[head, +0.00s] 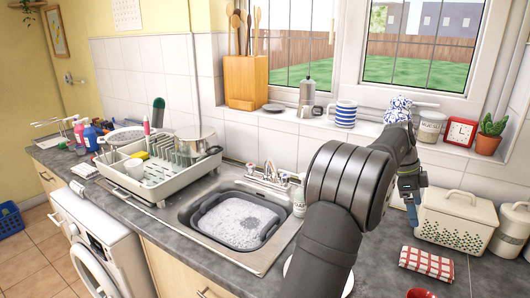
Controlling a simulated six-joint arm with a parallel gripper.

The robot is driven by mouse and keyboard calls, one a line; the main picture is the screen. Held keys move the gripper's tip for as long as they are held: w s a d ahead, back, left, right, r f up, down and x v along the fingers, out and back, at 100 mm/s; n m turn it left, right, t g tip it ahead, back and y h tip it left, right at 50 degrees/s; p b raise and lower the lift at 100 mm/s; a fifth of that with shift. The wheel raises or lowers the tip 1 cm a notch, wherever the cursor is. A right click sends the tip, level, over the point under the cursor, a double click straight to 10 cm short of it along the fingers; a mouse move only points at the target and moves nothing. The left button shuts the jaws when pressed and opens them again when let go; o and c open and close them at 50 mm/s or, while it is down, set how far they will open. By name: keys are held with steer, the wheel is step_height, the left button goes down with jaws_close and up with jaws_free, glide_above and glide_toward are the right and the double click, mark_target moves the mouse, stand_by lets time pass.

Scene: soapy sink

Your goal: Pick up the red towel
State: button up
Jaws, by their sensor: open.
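The red towel (427,264) is a folded red-and-white checked cloth lying flat on the grey counter at the lower right of the head view. My gripper (412,212) hangs pointing down at the end of my dark arm, above and slightly left of the towel in the picture. It is small and seen side-on, open, with nothing visible in it. It appears apart from the towel. My arm crosses the middle of the view and hides part of the counter and sill.
A cream bread bin (456,221) stands behind the towel, close to my gripper. A cream canister (510,231) is to its right. A red object (419,294) shows at the bottom edge. The sink with a soapy grey basin (238,222) and a dish rack (160,168) lie left.

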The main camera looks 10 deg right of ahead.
glide_above(427, 259)
steer(key=w+a, duration=0.2)
step_height(427, 259, down, 12)
steer(key=shift+d+r, duration=0.1)
steer(key=shift+r, duration=0.1)
steer(key=shift+s+x, duration=0.1)
steer(key=shift+x, duration=1.2)
steer(key=shift+s+x, duration=0.15)
steer(key=shift+x, duration=1.15)
steer(key=shift+d+r, duration=0.1)
steer(key=c, duration=1.1)
steer(key=shift+o, duration=0.2)
steer(key=shift+r, duration=0.1)
step_height(427, 259, up, 4)
steer(key=shift+f, duration=0.1)
steer(key=s+r, duration=0.7)
steer(key=s, duration=0.4)
steer(key=shift+s, duration=0.3)
